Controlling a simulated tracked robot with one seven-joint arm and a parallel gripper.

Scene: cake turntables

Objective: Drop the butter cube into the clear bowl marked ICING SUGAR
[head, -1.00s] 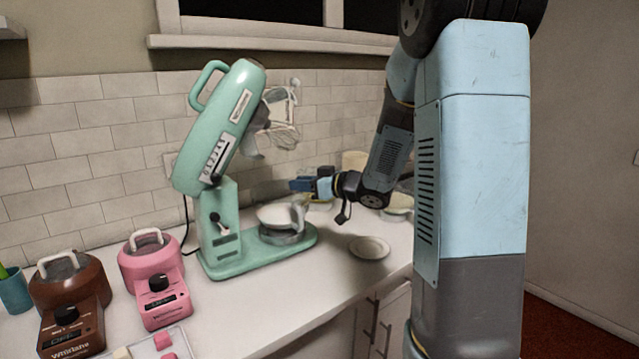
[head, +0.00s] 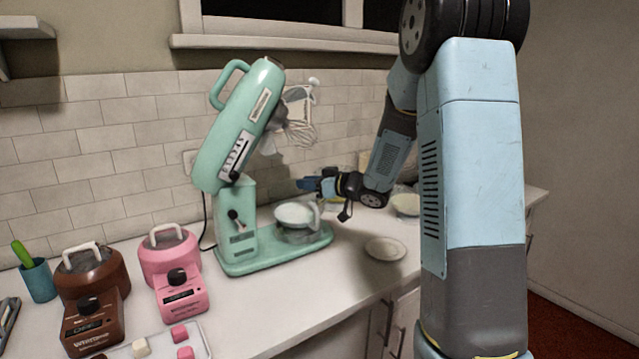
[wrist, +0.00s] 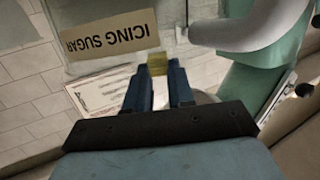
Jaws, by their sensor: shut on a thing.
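The butter cube (wrist: 157,63) is small and yellow, held between the two blue fingertips of my gripper (wrist: 157,72) in the wrist view. The ICING SUGAR label (wrist: 108,40) appears upside down on a clear wall of the bowl (wrist: 75,15), left of and close to the cube. I cannot tell whether the cube is over the bowl's opening. In the head view my gripper (head: 312,186) is behind and above the mixer's bowl (head: 294,213). The butter is too small to make out there, and the clear bowl is not clearly seen.
The green stand mixer (head: 232,140), head tilted up, stands left of my gripper; its body (wrist: 285,50) is close on the right in the wrist view. A pale dish (head: 385,248) sits near the counter edge. Pink (head: 170,265) and brown (head: 92,285) appliances stand at left.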

